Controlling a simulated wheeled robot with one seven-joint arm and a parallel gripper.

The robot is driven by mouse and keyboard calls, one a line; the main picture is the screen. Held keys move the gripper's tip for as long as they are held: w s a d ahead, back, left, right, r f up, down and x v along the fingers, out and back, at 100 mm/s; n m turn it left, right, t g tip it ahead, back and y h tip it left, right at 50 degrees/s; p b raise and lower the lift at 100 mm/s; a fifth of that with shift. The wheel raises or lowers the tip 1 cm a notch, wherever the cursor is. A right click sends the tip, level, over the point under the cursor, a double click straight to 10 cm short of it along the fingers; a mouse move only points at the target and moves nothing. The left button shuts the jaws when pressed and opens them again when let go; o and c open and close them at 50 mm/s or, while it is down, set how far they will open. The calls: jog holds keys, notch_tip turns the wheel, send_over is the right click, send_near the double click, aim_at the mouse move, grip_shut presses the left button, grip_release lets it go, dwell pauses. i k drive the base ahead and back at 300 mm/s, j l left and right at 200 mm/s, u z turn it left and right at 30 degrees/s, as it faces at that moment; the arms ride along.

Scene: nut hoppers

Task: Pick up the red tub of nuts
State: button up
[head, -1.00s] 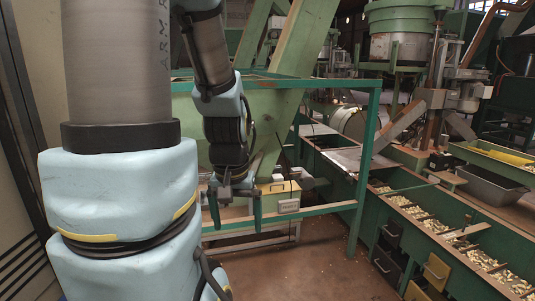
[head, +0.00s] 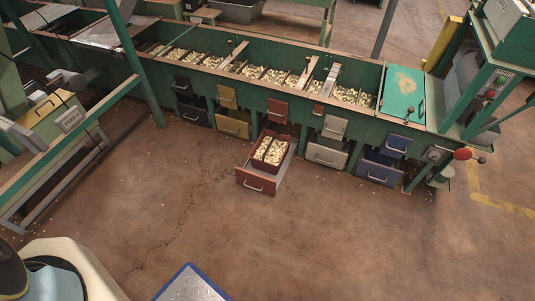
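The drawer sticks out over the floor. My gripper is not in the head view now; only pale parts of my own body show at the bottom left.
The long green bench (head: 225,88) has open bins of nuts on top and grey, yellow and blue drawers below. A green frame (head: 160,122) stands left. Brown floor (head: 300,235) before the red drawer is clear. A blue-edged metal plate (head: 190,285) shows at the bottom.

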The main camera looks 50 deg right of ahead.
aim_at(263, 166)
jog(key=z, duration=0.25)
jog(key=i+l+z, duration=0.15)
jog(key=z, duration=0.3)
jog(key=i+z, duration=0.2)
jog(key=z, duration=0.2)
jog(key=i+z, duration=0.2)
jog(key=z, duration=0.25)
jog(key=i, duration=0.7)
